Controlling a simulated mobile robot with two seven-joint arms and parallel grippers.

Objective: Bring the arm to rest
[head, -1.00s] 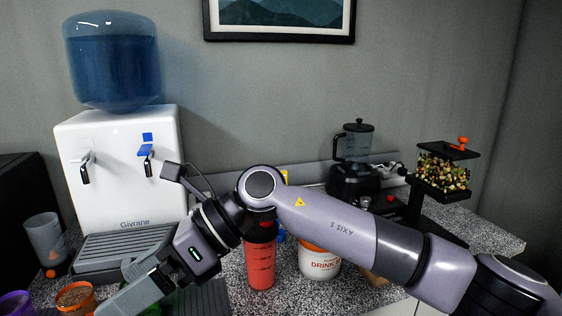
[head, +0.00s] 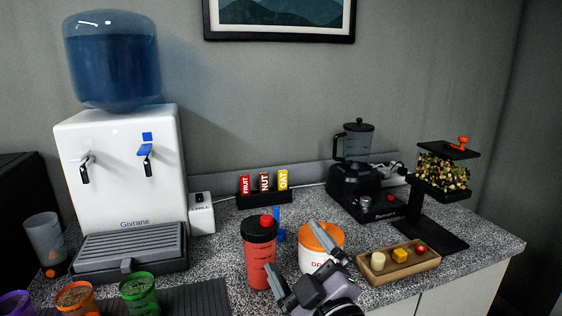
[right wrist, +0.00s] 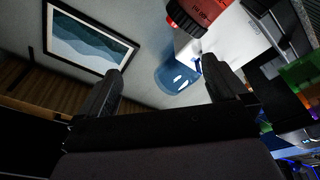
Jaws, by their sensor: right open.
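My right gripper (head: 291,247) is in the lower middle of the head view, open and empty. Its fingers point up and to the left, in front of the white drink tub with an orange lid (head: 322,236) and beside the red shaker bottle (head: 260,262). It hides part of the tub. Whether it touches either one I cannot tell. In the right wrist view the two fingers (right wrist: 162,66) stand wide apart with nothing between them. The red shaker (right wrist: 195,14) shows beyond them at the top. My left gripper is in neither view.
A wooden tray (head: 398,265) with small food pieces lies to the right. The water dispenser (head: 120,170) stands at the left, with several cups (head: 76,297) in front. A bar rack (head: 264,196), blender (head: 356,172) and nut dispenser (head: 443,168) stand behind.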

